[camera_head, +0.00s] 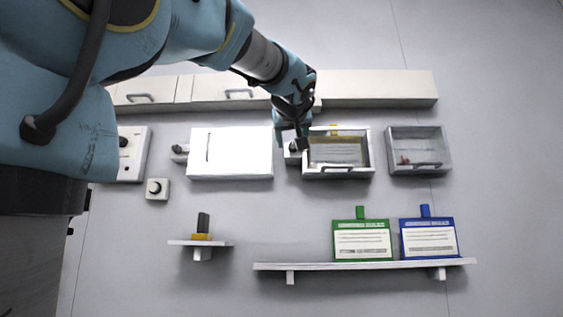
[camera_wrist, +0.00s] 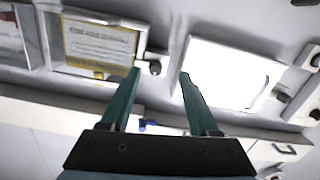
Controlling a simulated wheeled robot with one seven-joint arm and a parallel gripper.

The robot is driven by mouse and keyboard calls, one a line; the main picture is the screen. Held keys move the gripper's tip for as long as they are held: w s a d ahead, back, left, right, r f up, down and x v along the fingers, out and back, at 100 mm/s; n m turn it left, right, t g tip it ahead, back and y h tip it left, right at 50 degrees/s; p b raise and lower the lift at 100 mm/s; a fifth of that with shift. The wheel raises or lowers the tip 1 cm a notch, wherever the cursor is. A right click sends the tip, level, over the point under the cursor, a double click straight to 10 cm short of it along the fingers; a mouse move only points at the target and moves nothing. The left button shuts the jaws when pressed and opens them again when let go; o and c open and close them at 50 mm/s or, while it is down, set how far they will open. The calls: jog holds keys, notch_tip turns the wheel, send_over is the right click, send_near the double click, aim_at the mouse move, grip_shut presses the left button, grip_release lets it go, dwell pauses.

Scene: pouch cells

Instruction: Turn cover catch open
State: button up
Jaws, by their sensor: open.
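A catch with a dark knob (camera_wrist: 155,67) sits on a small pale block at the side of a wall box (camera_head: 372,155) that has a yellow card (camera_head: 336,151) in it. In the wrist view the knob appears between my two green fingertips. My gripper (camera_head: 296,138) is open and empty, in front of this catch and partly hiding it in the head view. I cannot tell whether the fingers touch it. A similar catch (camera_head: 180,150) is beside a box with a closed white cover (camera_head: 231,153); the cover also shows in the wrist view (camera_wrist: 228,72).
Another box (camera_head: 420,150) with a red item hangs at the right. Drawers (camera_head: 375,87) run along the wall above. Below, a shelf (camera_head: 365,265) holds a green card (camera_head: 361,240) and a blue card (camera_head: 429,237). A small shelf (camera_head: 200,243) and a button box (camera_head: 157,189) are at the left.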

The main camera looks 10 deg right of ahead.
aim_at(293, 145)
jog(key=shift+t, duration=0.3)
jog(key=w+r+p, duration=0.1)
jog(key=w, duration=0.2)
jog(key=w+d+p, duration=0.1)
jog(key=w, duration=0.2)
jog(key=w+d+r+p, duration=0.1)
jog(key=w, duration=0.2)
jog(key=shift+w+r, duration=0.35)
jog(key=shift+w, duration=0.05)
grip_shut()
